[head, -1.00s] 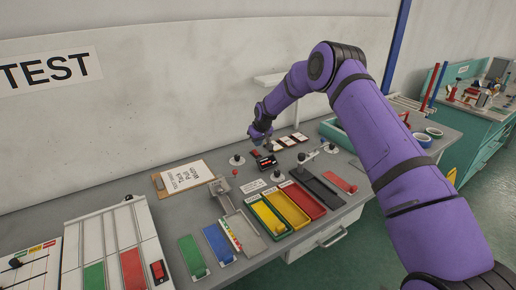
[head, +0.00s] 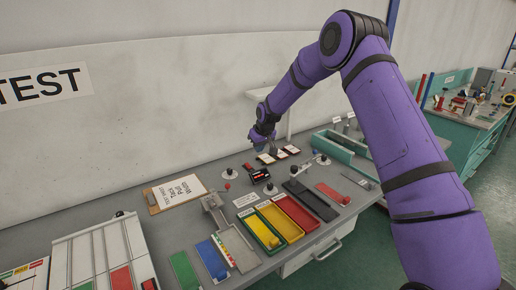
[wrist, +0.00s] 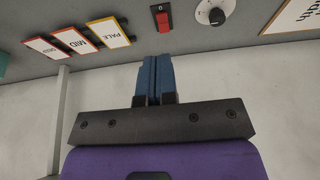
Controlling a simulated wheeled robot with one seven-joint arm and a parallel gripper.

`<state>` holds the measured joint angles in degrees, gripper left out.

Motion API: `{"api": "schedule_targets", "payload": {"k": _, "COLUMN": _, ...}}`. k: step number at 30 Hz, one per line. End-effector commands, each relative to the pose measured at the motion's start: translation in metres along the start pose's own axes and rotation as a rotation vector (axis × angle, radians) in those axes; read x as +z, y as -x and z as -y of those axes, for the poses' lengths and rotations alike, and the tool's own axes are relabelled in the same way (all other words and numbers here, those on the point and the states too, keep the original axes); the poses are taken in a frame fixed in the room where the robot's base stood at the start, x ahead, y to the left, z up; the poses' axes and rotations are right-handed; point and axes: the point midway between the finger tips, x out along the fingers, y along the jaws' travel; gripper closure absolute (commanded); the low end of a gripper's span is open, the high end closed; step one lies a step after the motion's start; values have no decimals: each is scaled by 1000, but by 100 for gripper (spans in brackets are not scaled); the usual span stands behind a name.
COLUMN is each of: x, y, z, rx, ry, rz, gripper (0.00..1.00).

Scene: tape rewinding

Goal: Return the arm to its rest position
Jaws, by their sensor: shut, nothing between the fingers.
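My purple arm reaches in from the right in the head view, bent at a black elbow joint. My gripper (head: 262,138) is above the back of the grey bench, near the wall. In the wrist view my gripper (wrist: 154,64) shows two blue fingers pressed together with nothing between them. The fingers point toward the bench and look apart from everything on it. Three label cards lie near the gripper: PALE (wrist: 106,32), MID (wrist: 73,40) and a red-edged one (wrist: 43,48).
A red switch (wrist: 163,20) and a round dial (wrist: 214,12) also show. Yellow (head: 262,236), red and black trays stand in front. A clipboard (head: 176,193) lies left; a green bin (head: 350,153) stands right.

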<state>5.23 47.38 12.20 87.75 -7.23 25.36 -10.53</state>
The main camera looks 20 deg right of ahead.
Motion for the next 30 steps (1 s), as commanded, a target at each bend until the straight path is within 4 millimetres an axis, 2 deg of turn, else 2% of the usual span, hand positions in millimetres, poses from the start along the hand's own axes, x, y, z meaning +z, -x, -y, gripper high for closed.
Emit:
{"api": "schedule_targets", "payload": {"k": 5, "x": 0, "y": 6, "z": 0, "rx": 3, "ry": 0, "rz": -1, "gripper": 100}}
{"api": "schedule_targets", "payload": {"k": 8, "x": -1, "y": 28, "z": 2, "rx": 11, "ry": 0, "rz": -3, "gripper": 100}}
{"api": "schedule_targets", "payload": {"k": 17, "x": 17, "y": 149, "z": 13, "rx": 58, "ry": -15, "rz": -8, "gripper": 100}}
{"api": "schedule_targets", "payload": {"k": 23, "x": 45, "y": 226, "z": 24, "rx": 88, "ry": -36, "rz": -10, "gripper": 100}}
{"api": "schedule_targets", "payload": {"k": 30, "x": 91, "y": 309, "z": 40, "rx": 119, "ry": -71, "rz": -20, "gripper": 100}}
